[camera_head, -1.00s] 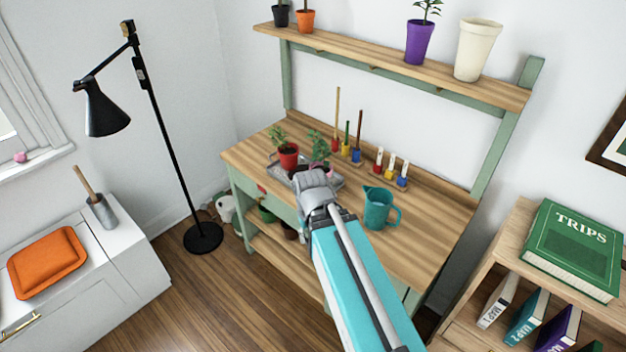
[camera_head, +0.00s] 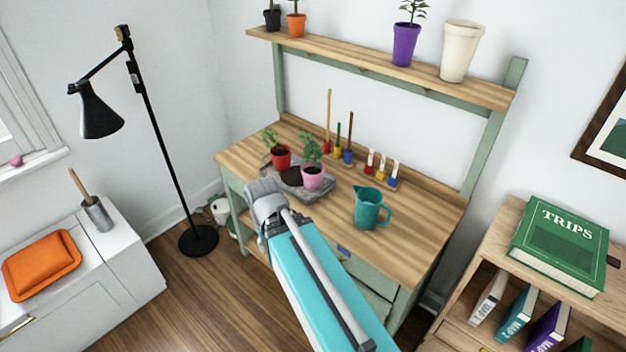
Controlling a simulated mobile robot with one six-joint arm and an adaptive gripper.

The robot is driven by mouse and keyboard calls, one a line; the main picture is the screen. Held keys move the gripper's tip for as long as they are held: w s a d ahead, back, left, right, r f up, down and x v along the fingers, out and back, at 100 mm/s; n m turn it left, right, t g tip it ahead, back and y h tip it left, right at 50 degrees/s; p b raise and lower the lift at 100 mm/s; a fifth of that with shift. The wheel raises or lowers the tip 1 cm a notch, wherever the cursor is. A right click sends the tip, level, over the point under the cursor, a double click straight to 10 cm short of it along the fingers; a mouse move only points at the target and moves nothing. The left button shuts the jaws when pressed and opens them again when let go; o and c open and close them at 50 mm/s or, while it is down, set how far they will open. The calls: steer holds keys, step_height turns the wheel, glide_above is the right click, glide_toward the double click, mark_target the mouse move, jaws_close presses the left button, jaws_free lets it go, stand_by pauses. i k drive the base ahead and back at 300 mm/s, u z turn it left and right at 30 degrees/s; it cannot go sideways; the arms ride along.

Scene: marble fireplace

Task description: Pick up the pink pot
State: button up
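The pink pot (camera_head: 313,178) holds a small green plant and stands upright on the grey tray (camera_head: 318,196) on the wooden bench. A red pot (camera_head: 281,157) with a plant stands beside it to the left. My arm reaches in from the bottom, and my gripper (camera_head: 262,188) is at the bench's front edge, left of and nearer than the pink pot, apart from it in the picture. The arm's wrist hides the fingers, so I cannot see whether they are open.
A teal jug (camera_head: 369,208) stands right of the tray on the bench (camera_head: 410,215). Several small coloured tools stand along the back. A shelf (camera_head: 380,72) with pots runs above. A black lamp (camera_head: 165,140) stands left, and a bookcase (camera_head: 490,225) right.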

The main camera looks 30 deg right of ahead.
mark_target(312, 171)
steer(key=z, duration=0.05)
steer(key=k, duration=0.85)
steer(key=z, duration=0.5)
steer(key=i, duration=1)
steer(key=u, duration=0.1)
